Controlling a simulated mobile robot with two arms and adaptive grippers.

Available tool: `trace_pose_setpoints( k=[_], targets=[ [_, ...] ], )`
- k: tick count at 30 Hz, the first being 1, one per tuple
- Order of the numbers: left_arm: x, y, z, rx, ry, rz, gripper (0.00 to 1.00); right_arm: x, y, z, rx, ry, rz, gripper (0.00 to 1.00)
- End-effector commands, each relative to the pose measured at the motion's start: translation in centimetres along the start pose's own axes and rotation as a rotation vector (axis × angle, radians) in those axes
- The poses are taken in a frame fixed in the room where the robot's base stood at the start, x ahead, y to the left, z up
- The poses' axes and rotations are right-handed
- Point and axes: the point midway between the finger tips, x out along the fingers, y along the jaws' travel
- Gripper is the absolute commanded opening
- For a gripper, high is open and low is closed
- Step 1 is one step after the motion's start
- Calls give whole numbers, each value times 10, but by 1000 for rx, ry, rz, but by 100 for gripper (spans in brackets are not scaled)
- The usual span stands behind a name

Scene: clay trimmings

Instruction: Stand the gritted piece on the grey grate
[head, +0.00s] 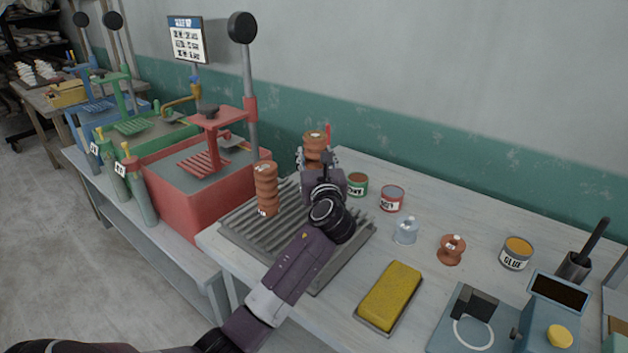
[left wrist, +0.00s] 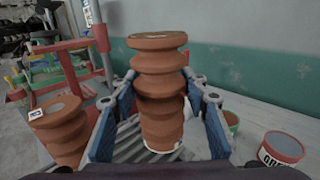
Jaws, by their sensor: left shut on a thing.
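My left gripper (head: 318,160) is shut on a ribbed terracotta piece (head: 316,140), upright between its blue finger pads in the left wrist view (left wrist: 158,75). The piece has a pale rim at its foot and is over the far part of the grey grate (head: 287,262). I cannot tell whether its foot touches the slats. A second ribbed terracotta piece (head: 266,190), with a small white tag on top, stands on the grate's left part; it also shows in the left wrist view (left wrist: 62,135). No grit is clearly visible on either. My right gripper is out of view.
Two cans, green-labelled (head: 358,187) and red-labelled (head: 392,200), stand right of the grate. A clear jar (head: 405,231), terracotta spool (head: 451,251), glue can (head: 516,255) and yellow sponge (head: 391,293) are further right or nearer. A red press (head: 198,185) stands left.

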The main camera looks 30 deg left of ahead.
Motion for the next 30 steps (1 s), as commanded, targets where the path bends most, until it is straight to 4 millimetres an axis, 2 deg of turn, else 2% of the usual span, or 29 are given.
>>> trace_pose_setpoints(
  k=[3, 8, 16, 29, 30],
  targets=[
    [0, 0, -15, -1, -6, -1, 0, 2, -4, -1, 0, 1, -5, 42],
    [0, 0, -26, -2, -6, 1, 0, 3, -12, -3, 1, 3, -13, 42],
    [0, 0, -62, -1, -5, 0, 0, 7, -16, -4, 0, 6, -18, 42],
    [0, 0, -68, -1, -6, 0, 0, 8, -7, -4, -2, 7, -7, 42],
    [0, 0, -71, -1, -1, 0, 44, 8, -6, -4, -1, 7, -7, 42]
  ],
)
